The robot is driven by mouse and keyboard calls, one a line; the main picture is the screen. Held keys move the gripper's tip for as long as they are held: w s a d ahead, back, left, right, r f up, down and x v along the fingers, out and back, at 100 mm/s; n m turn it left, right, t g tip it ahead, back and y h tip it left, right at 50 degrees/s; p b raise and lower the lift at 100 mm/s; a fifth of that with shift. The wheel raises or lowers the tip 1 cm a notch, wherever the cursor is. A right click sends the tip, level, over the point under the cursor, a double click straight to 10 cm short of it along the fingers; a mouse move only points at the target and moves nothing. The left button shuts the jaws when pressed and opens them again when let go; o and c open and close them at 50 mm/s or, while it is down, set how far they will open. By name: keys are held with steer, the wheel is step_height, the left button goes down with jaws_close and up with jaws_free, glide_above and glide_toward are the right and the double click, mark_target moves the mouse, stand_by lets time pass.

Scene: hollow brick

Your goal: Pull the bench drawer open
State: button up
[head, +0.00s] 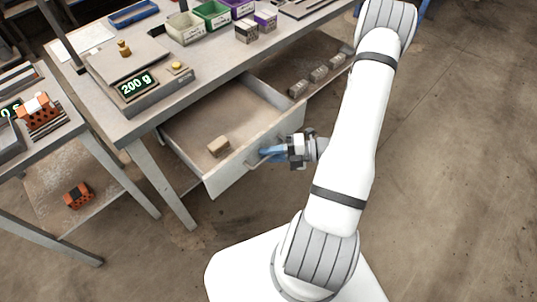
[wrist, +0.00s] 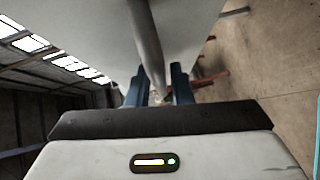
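The bench drawer (head: 192,118) is a pale box pulled well out from under the grey bench (head: 100,98). A small tan block (head: 219,146) lies inside it near the front. My gripper (head: 268,153) is at the drawer's front, its blue fingers at the bar handle (head: 256,160). In the wrist view the handle bar (wrist: 148,45) runs between the two blue fingers (wrist: 158,88), close to both. The wrist view does not show clearly whether both fingers press on the bar. The drawer front (wrist: 95,35) fills the upper part of that view.
A scale (head: 138,84) reading 200 g and several coloured bins (head: 212,14) stand on the bench. Several small blocks (head: 318,74) lie on a low shelf right of the drawer. A second table (head: 42,140) stands at left. The floor (head: 450,150) at right is clear.

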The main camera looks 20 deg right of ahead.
steer(key=shift+a, duration=0.1)
steer(key=v, duration=0.8)
stand_by(0.4)
steer(key=s+a+r+m+g+h+p, duration=0.1)
steer(key=a+r+m+h, duration=0.3)
steer(key=r+m, duration=0.5)
steer(key=s+a+r+m+g+h+p, duration=0.1)
steer(key=s+a+r+m+h, duration=0.1)
steer(key=a+r+m+h, duration=0.2)
steer(key=s+a+r+m+g+h+p, duration=0.1)
steer(key=a+r+m+h, duration=0.3)
steer(key=r+m, duration=0.9)
steer(key=s+m+h, duration=0.1)
steer(key=m+h, duration=0.2)
steer(key=shift+s+r+m+g, duration=0.2)
steer(key=shift+r+m+g, duration=0.1)
steer(key=shift+r+g, duration=0.1)
